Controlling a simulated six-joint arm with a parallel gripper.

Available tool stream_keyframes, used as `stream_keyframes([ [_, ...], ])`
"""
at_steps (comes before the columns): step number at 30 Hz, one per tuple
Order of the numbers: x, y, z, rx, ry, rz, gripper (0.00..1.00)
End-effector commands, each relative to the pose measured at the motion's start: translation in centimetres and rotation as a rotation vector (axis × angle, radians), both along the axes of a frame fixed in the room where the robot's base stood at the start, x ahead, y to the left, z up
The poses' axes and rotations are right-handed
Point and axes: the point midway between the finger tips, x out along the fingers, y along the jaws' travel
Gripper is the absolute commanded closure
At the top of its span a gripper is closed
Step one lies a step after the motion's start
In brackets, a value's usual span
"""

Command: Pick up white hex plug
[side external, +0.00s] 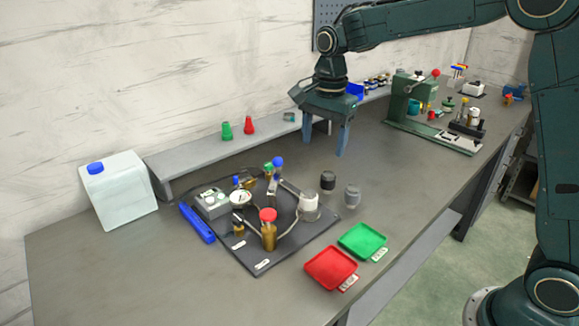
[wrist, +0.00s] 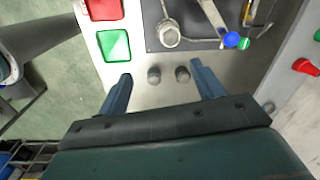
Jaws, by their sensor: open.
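A pale, whitish plug-like piece (side external: 309,207) stands on the dark board in the side view; whether its sides are hex is too small to tell. It also shows in the wrist view (wrist: 170,35), beyond my fingertips. A black-topped plug (side external: 328,181) and a grey plug (side external: 352,195) stand upright on the bench beside the board. In the wrist view, the grey plug (wrist: 153,75) and the black-topped plug (wrist: 182,74) lie between my spread fingers. My gripper (side external: 326,142) is open and empty, pointing down above the bench; it also shows in the wrist view (wrist: 160,70).
The dark board (side external: 262,263) holds a gauge, hoses and a red-capped brass fitting (side external: 268,230). A red tray (side external: 331,268) and green tray (side external: 362,241) lie at the front edge. A green press (side external: 400,100) stands at right; a raised shelf (side external: 200,155) runs along the wall.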

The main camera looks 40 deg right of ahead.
Motion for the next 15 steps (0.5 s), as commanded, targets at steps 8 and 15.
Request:
stream_keyframes([
  [8, 3.0, 0.2, -3.2, 0.004, 0.054, -0.167, 0.33],
  [15, 3.4, 0.2, -3.5, 0.005, 0.059, -0.193, 0.33],
])
